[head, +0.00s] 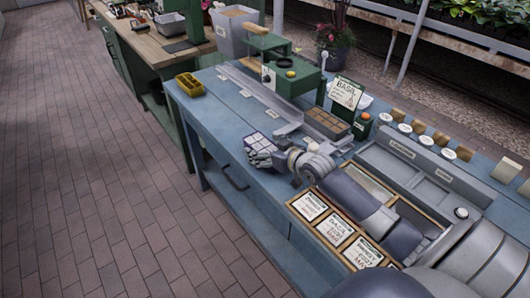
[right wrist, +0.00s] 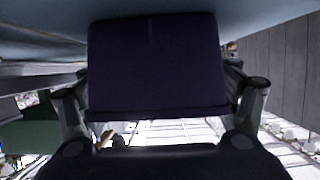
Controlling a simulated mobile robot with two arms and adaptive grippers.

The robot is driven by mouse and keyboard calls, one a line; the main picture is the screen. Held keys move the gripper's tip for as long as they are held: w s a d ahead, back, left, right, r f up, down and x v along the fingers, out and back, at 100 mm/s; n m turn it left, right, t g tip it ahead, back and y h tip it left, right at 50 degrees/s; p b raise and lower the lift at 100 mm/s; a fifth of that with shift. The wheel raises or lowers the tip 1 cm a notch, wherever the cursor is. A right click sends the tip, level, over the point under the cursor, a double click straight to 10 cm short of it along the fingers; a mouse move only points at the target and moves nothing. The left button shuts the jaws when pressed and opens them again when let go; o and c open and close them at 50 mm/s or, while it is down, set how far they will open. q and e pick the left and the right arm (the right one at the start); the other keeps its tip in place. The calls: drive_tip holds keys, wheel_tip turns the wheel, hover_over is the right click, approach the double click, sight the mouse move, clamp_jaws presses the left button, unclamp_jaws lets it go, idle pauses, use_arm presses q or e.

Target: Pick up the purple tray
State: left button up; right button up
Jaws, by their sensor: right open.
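The purple tray (head: 256,139), a small seed tray with pale square cells, lies near the front edge of the blue bench (head: 222,104). My right gripper (head: 272,149) is open at the tray's near side, its arm coming in from the right. In the right wrist view the tray (right wrist: 158,62) is a dark purple block filling the space between the spread fingers of the right gripper (right wrist: 160,98). A gap shows beside the fingers, and contact cannot be told. My left gripper is not in view.
A yellow tray (head: 189,84) sits at the bench's left end. A green press (head: 291,76) stands behind, a brown-celled tray (head: 327,124) to the right. A wooden box with label cards (head: 338,231) lies under my arm. The brick floor (head: 90,170) is clear.

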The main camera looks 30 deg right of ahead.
drive_tip(key=shift+c, duration=0.3)
drive_tip(key=shift+s, duration=0.1)
drive_tip(key=c, duration=1.2)
